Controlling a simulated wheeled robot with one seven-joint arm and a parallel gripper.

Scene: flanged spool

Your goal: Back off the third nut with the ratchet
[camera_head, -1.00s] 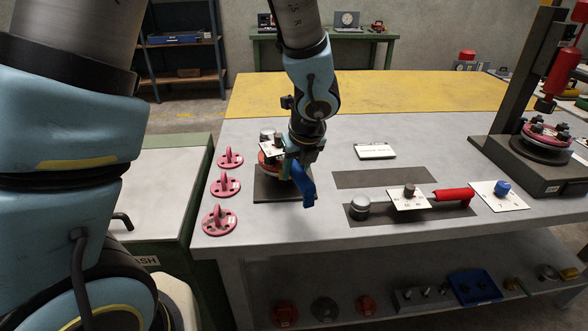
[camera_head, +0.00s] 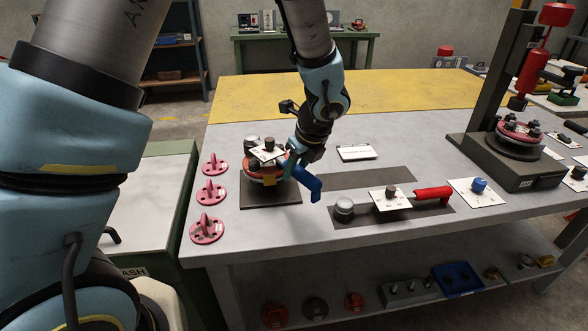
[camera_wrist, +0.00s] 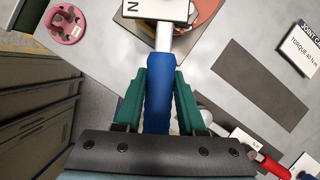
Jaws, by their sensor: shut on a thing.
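My gripper (camera_head: 298,158) is shut on the blue handle of the ratchet (camera_head: 309,187). In the wrist view the handle (camera_wrist: 160,92) lies between my two green fingers. A bright shaft runs from it to a white card at the top edge. In the head view, the ratchet's head, with a dark knob and white card, is over the red flanged spool (camera_head: 256,175). The spool stands on a dark plate (camera_head: 270,197) at the table's left. A grey cylindrical piece (camera_head: 251,142) shows behind the card. The card hides most nuts, so I cannot tell which one the ratchet is on.
Several pink lugged discs (camera_head: 211,191) lie left of the plate. A red-handled wrench (camera_head: 432,194) lies on a dark mat to the right, near a white card with a blue knob (camera_head: 479,186). A stand with another flanged piece (camera_head: 520,132) is at the far right.

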